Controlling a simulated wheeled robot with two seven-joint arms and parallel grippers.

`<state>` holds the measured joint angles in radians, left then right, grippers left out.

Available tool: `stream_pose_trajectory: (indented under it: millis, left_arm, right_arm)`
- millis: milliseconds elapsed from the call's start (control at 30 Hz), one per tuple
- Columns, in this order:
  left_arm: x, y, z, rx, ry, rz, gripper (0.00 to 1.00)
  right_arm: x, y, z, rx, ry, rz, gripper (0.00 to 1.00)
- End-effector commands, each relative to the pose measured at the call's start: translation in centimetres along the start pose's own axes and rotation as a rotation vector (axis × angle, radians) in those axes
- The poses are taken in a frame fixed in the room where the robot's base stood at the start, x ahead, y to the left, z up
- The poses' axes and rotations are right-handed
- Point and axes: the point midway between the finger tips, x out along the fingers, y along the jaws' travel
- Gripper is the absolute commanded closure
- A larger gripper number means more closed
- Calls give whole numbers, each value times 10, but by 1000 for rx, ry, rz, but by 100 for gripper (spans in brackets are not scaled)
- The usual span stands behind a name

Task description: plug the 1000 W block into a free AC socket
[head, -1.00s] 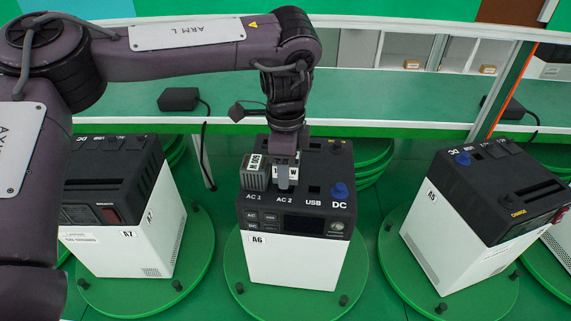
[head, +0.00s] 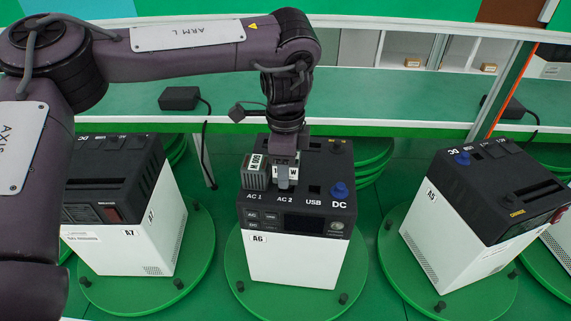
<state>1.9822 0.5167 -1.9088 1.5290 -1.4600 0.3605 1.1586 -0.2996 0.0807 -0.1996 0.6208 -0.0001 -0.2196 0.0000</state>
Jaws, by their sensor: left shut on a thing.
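The power station marked A6 (head: 292,259) stands upright on a green turntable in the middle of the head view. Its top has sockets labelled AC 1, AC 2, USB and DC. A grey block (head: 256,177) with a white label, seemingly 500 W, sits at AC 1. My left gripper (head: 286,183) points down over AC 2 and is shut on a block (head: 293,172) whose white label is mostly covered; only a W reads clearly. The fingers hide the block's lower end and the socket, so I cannot tell how deep it sits. A blue plug (head: 339,190) is at DC. My right gripper is not in view.
Station A7 (head: 135,235) stands at left and station A5 (head: 450,235) at right, each on a green turntable. Behind is a green shelf (head: 370,103) with a black adapter (head: 180,98). An orange-edged post (head: 504,90) rises at right.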

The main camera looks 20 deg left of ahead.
Motion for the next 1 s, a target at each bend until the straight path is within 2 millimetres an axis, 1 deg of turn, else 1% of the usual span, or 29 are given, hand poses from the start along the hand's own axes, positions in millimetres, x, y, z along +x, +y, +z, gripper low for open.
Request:
stream_pose_trajectory:
  millis: [333,1000]
  left_arm:
    - [0,0,0,0,1,-2,91]
    - [12,0,0,0,2,-2,91]
  right_arm:
    - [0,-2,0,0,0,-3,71]
    - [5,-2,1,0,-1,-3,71]
